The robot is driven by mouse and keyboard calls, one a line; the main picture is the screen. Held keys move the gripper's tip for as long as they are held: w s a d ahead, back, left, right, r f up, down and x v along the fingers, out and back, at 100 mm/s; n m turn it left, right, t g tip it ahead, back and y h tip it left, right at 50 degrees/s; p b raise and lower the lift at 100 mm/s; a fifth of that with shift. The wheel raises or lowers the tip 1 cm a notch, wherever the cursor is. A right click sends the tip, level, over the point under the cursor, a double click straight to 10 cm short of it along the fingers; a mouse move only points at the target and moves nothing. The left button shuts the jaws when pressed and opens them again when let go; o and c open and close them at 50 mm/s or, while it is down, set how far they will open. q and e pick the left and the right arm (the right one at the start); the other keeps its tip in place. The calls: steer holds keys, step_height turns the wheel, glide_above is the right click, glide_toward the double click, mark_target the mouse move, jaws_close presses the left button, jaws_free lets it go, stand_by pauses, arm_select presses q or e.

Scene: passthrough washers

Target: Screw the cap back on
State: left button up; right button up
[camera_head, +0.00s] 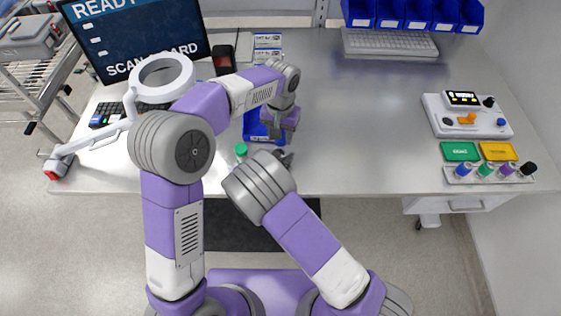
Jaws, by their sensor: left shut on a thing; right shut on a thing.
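My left gripper (277,133) points down over the front middle of the table, in front of a blue bin. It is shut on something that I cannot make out. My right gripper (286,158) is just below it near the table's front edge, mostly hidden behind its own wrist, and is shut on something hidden. The two grippers are close together. A small green round top (241,150) shows left of the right wrist; I cannot tell whether it is the cap. No bottle and no thread can be clearly seen.
A blue bin (252,124) stands behind the grippers. A ring lamp (137,92), keyboard (104,114) and monitor (135,35) are at left. A control box (440,115) and coloured knobs (487,169) are at right. The table's (365,125) middle right is clear.

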arm_select(q)
glide_above(280, 150)
steer(key=s, duration=0.1)
steer(key=shift+s+f, duration=0.2)
steer(key=shift+f, duration=2.35)
steer(key=shift+f, duration=0.85)
steer(key=shift+f, duration=0.65)
steer(key=o, duration=1)
steer(key=shift+r, duration=2.3)
steer(key=shift+c, duration=0.4)
